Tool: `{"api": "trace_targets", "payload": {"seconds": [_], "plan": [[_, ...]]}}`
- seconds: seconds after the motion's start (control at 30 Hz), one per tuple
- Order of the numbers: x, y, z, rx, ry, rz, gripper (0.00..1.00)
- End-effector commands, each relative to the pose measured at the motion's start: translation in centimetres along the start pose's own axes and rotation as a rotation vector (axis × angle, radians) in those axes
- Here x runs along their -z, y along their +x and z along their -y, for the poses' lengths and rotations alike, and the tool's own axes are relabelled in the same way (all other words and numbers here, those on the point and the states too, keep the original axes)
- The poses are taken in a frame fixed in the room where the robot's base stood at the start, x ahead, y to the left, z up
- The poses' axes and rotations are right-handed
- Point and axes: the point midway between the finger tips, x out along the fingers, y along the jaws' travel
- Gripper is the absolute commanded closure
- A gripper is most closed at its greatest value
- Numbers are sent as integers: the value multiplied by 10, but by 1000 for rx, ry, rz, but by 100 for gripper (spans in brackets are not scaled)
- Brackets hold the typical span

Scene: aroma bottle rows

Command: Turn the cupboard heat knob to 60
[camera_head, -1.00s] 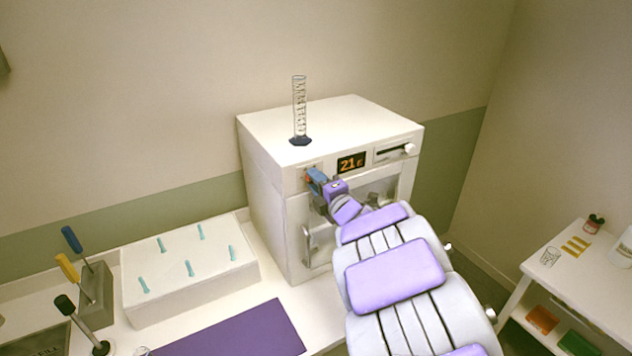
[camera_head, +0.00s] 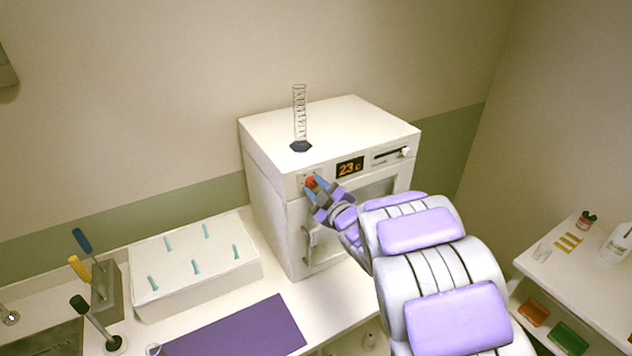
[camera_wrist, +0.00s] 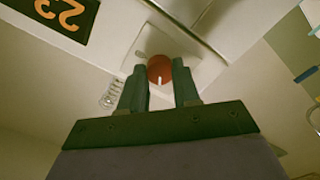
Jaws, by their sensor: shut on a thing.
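The white cupboard (camera_head: 270,190) stands on the counter, with a glass door below its control panel. Its display (camera_head: 350,168) reads 23, and it also shows in the wrist view (camera_wrist: 66,14). The red heat knob (camera_head: 310,182) is on the panel, left of the display. In the wrist view the knob (camera_wrist: 160,68) has a white pointer mark and sits between the two dark fingers. My gripper (camera_head: 316,187) is shut on the knob, and in the wrist view my gripper (camera_wrist: 160,85) has a finger at each side of it. Parts of the knob are hidden by the fingers.
A measuring cylinder (camera_head: 299,120) stands on top of the cupboard. A slider (camera_head: 390,155) is at the panel's right, and the door handle (camera_head: 309,248) is below the knob. A white block with teal pegs (camera_head: 195,280) and a purple mat (camera_head: 235,330) lie to the left.

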Motion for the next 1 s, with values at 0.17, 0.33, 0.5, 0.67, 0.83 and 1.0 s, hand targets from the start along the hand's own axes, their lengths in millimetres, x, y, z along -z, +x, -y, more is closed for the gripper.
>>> {"api": "trace_targets", "payload": {"seconds": [0.17,0.33,0.5,0.67,0.83,1.0], "plan": [[-4,-1,4,12,174,14,99],[-4,-1,5,12,335,15,99],[-3,-1,5,11,497,15,99],[-3,-1,5,9,650,16,99],[-3,-1,6,10,810,16,99],[-3,-1,5,8,971,15,99]]}}
